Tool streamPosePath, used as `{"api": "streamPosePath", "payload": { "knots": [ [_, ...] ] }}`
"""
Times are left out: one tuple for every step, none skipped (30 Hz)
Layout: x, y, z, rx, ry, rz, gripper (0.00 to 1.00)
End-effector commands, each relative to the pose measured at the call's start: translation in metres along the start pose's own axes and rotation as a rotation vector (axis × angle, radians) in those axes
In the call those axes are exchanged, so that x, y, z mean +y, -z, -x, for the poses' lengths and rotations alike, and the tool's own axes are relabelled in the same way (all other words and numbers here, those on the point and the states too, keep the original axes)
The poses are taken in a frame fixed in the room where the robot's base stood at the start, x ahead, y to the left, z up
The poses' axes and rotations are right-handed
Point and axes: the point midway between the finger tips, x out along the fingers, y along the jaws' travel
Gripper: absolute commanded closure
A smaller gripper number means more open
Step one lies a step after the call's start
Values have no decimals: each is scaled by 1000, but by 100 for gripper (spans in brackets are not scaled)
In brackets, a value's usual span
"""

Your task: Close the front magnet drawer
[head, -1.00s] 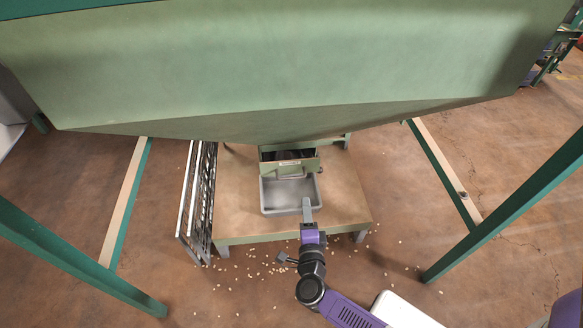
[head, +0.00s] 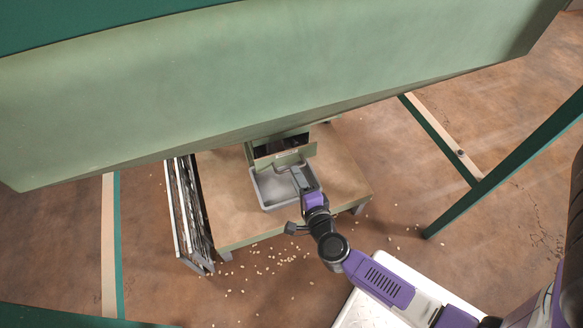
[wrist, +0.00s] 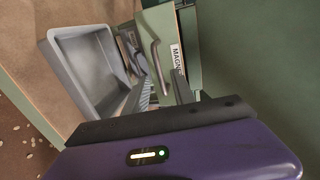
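The front magnet drawer (head: 299,154) sits under the hopper in the head view. It is pulled out, with a dark gap behind its green front. In the wrist view its label, partly reading "MAGN" (wrist: 177,60), shows at the upper middle. My gripper (head: 296,172) is just in front of the drawer front, over the grey tray. In the wrist view my gripper (wrist: 143,45) shows two dark fingers set apart, with nothing clearly held between them. Whether a finger touches the drawer front is unclear.
A grey tray (head: 266,196) sits on a low wooden platform (head: 232,220) below the drawer. Metal grates (head: 183,210) lean at the platform's left side. The green hopper (head: 240,80) hangs low above. Green legs stand on both sides. Nuts lie scattered on the floor.

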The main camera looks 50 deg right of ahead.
Motion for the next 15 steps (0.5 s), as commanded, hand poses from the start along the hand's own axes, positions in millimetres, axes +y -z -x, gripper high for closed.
{"api": "streamPosePath", "payload": {
  "knots": [
    [1,-1,-10,0,3,0,69],
    [1,-1,-15,0,3,0,69],
    [1,-1,-20,-1,2,-1,69],
    [1,-1,-24,-1,2,-2,69],
    [1,-1,-29,0,2,-1,69],
    [1,0,-33,1,2,0,69],
    [1,0,-36,0,1,0,69],
    [1,-1,-39,0,1,-1,69],
    [1,-1,-42,0,1,0,69],
    [1,0,-44,0,1,0,69],
    [0,0,-45,0,1,1,69],
    [0,0,-46,0,1,1,69],
    [0,0,-47,0,1,1,69],
    [0,0,-47,0,0,1,69],
    [0,0,-47,0,0,1,69]
  ]
}}
